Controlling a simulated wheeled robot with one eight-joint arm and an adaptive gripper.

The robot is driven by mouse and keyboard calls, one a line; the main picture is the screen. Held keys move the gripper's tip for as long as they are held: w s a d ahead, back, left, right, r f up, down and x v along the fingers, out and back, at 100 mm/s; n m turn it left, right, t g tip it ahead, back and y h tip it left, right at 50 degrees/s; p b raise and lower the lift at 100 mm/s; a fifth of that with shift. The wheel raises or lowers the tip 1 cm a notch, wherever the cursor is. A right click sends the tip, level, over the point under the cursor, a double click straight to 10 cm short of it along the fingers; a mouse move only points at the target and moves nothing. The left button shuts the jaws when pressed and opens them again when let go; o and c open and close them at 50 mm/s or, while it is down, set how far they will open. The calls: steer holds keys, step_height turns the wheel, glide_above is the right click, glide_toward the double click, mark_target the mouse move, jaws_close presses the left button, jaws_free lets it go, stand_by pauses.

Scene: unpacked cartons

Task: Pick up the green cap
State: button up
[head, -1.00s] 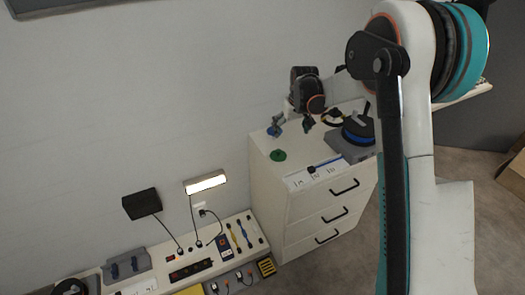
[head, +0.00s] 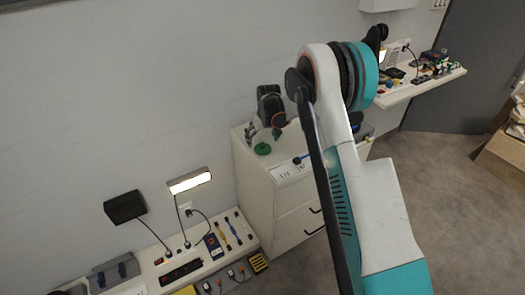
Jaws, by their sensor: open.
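The green cap (head: 262,149) is a small round disc lying on the top of a white drawer cabinet (head: 254,180), near its left end. My gripper (head: 263,134) points down just above the cap in the picture, its two fingers apart and nothing visible between them. One finger shows on each side of the space above the cap. A gap seems to remain between the fingertips and the cap, but its exact height is hard to tell.
A dark-tipped blue tool (head: 299,160) and a white labelled strip (head: 285,172) lie right of the cap. My arm hides much of the cabinet's right side. A low bench with a lit lamp (head: 190,180) and a power strip (head: 181,272) stands at lower left.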

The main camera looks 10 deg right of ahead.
mark_target(263, 144)
steer(key=x, duration=0.1)
steer(key=b+x, duration=0.1)
steer(key=x, duration=0.1)
steer(key=b+x, duration=0.1)
steer(key=x, duration=0.1)
steer(key=shift+d+f, duration=0.15)
steer(key=shift+d, duration=0.2)
steer(key=shift+s, duration=0.1)
steer(key=shift+c, duration=0.5)
steer(key=c, duration=0.8)
